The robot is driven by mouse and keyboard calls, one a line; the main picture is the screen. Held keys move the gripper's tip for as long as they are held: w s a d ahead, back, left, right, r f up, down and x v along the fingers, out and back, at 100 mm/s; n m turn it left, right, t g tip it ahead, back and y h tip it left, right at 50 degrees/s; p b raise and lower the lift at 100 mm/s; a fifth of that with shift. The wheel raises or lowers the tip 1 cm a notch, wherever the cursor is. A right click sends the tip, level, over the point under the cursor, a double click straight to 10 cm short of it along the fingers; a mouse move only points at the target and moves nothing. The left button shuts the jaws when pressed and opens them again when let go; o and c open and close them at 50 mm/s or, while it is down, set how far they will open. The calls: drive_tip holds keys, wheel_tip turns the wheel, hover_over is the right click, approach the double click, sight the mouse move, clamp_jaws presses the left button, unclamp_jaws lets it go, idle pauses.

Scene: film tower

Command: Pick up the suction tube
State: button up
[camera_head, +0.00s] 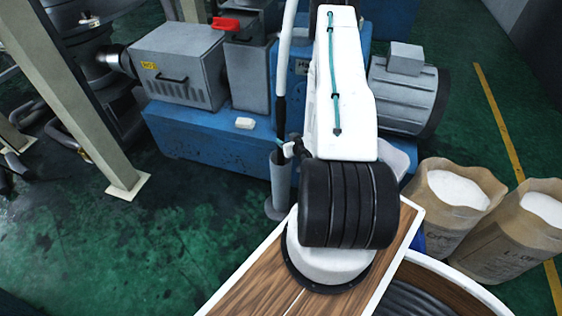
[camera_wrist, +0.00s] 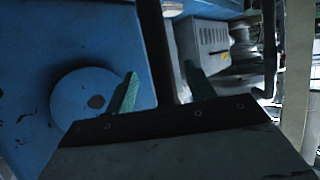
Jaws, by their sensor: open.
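A slim upright tube (camera_head: 287,50), white above and black below, stands left of my arm in the head view. It looks like the suction tube, and its lower end is near a grey cylindrical holder (camera_head: 281,190); whether it sits inside is partly hidden. My gripper (camera_wrist: 160,85) is open, with two green fingers apart in the wrist view. A dark strip (camera_wrist: 156,45) runs down between and beyond the fingers; I cannot tell whether it is the tube or a gap. Nothing is visibly held.
A blue machine base (camera_head: 205,140) carries a grey box (camera_head: 180,70) and a small white block (camera_head: 245,123). A grey motor (camera_head: 405,95) and paper sacks (camera_head: 455,210) stand to the right. A beige post (camera_head: 75,90) stands left. Green floor (camera_head: 180,230) is clear in front.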

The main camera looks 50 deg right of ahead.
drive_tip(key=x, duration=0.5)
drive_tip(key=r+x, duration=0.1)
drive_tip(key=x, duration=0.1)
drive_tip(key=shift+w+d+f, duration=0.2)
drive_tip(key=shift+w, duration=0.3)
clamp_jaws()
